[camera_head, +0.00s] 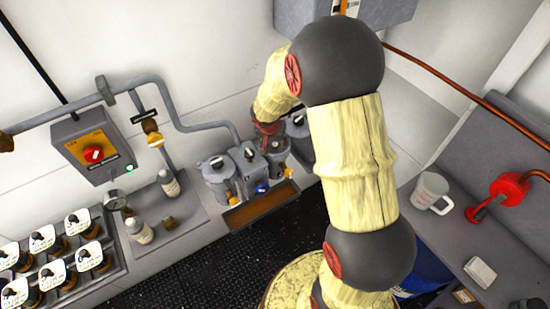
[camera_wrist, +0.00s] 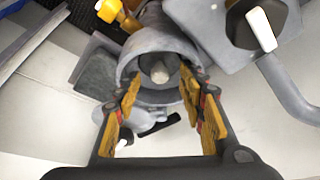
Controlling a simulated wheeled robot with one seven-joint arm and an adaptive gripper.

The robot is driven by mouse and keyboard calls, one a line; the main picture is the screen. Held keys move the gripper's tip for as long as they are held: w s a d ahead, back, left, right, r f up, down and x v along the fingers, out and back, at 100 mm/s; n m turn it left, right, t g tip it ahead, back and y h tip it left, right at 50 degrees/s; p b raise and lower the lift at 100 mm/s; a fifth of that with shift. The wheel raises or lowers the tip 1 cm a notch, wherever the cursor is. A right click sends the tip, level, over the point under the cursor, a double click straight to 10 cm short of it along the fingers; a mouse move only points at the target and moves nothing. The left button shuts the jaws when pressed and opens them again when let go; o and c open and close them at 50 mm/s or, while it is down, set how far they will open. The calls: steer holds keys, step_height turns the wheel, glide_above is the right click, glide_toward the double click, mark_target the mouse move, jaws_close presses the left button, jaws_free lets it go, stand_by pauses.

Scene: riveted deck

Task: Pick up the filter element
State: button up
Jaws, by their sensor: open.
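In the wrist view, my gripper (camera_wrist: 161,90) is open, with its yellow-padded fingers on either side of the lower rim of an open grey cylindrical housing (camera_wrist: 180,45). A pale, blunt-tipped core (camera_wrist: 160,72) shows inside the housing; I cannot tell whether it is the filter element or a post. Nothing is visibly clamped between the fingers. Whether the fingers touch the housing is unclear. In the head view, my arm reaches down to the row of grey filter housings (camera_head: 216,178) by the wall, and the gripper end is mostly hidden among them.
A black-topped housing with a white handle (camera_wrist: 262,30) and a grey pipe (camera_wrist: 290,92) stand close at right. A brown tray (camera_head: 262,206) lies before the housings. A switch box (camera_head: 92,147) and bottles (camera_head: 169,183) are at left. A mug (camera_head: 430,190) stands on the right bench.

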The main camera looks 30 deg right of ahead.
steer(key=shift+x, duration=1.05)
steer(key=c, duration=0.3)
jaws_close()
